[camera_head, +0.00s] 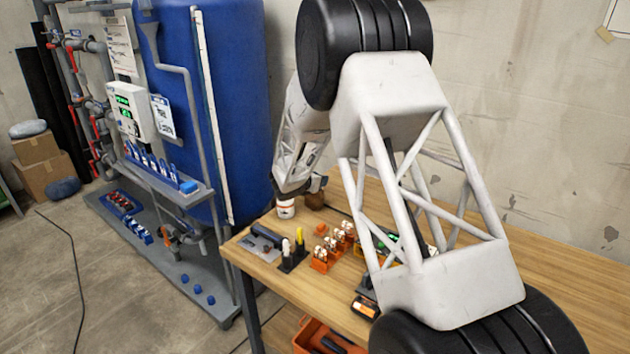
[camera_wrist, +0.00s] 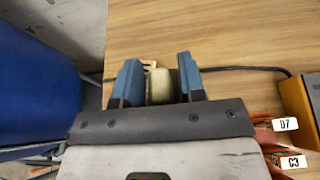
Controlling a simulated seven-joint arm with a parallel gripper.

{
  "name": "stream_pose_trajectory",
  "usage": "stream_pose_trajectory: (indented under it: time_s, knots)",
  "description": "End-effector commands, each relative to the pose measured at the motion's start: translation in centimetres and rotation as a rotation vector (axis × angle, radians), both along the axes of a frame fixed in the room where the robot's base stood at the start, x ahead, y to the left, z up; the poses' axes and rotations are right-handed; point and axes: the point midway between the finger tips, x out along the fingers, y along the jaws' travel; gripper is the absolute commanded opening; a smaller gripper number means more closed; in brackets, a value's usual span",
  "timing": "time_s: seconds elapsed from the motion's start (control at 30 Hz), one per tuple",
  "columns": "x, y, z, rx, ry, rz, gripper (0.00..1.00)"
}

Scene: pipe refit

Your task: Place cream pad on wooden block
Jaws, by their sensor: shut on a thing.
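The cream pad (camera_wrist: 162,86) is between the blue fingers of my gripper (camera_wrist: 157,66) in the wrist view, held over the wooden tabletop. A pale tan edge (camera_wrist: 150,65) shows just beyond the pad; I cannot tell what it belongs to.
A dark cable (camera_wrist: 240,69) crosses the table. The blue tank (camera_head: 235,100) stands close on the left.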

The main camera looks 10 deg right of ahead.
Motion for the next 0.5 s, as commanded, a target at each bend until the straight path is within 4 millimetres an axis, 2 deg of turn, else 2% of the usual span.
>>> stream_pose_trajectory:
  time_s: [0.3,0.5]
  knots:
    - [4.3,0.0,-0.5,-0.001,0.001,-0.001,0.15]
    - [6.1,0.1,-0.7,0.0,0.0,-0.001,0.15]
